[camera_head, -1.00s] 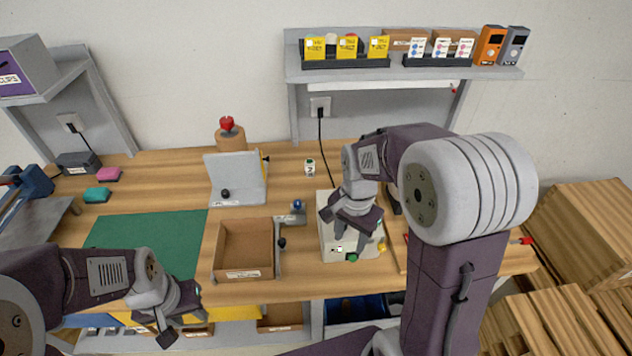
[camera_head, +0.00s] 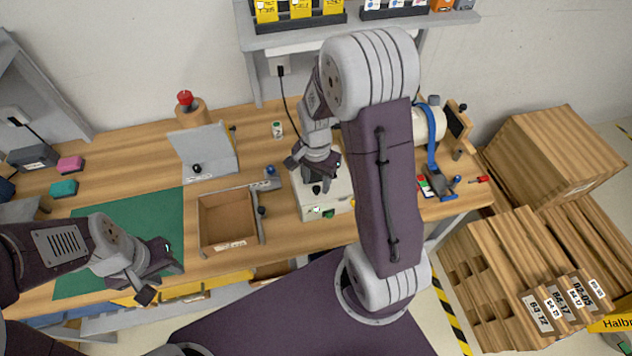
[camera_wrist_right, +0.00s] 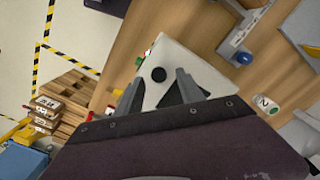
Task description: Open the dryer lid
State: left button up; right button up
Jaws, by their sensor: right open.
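The white box-shaped dryer (camera_head: 310,207) stands on the wooden table, with a green button (camera_head: 328,213) on its front edge and a black cord rising behind it. A round black knob (camera_wrist_right: 158,74) sits on its white top, which looks closed. My right gripper (camera_head: 318,184) is above the box, pointing down. In the right wrist view its open fingers (camera_wrist_right: 158,92) are on either side of the knob, with nothing between them held; contact cannot be told. My left gripper (camera_head: 162,281) is empty over the table's front edge, its fingers apart.
An open wooden tray (camera_head: 229,219) stands left of the dryer, with a grey hinged panel (camera_head: 204,152) behind it. A green mat (camera_head: 160,218) lies further left. A white cylinder with a blue strap (camera_head: 430,125) stands on the right. Wooden crates (camera_head: 555,150) are beyond the table's right end.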

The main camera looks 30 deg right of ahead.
jog(key=shift+s+f, duration=0.2)
jog(key=shift+f, duration=0.55)
jog(key=shift+w+f, duration=0.1)
jog(key=shift+f, duration=0.05)
grip_shut()
dwell(0.8)
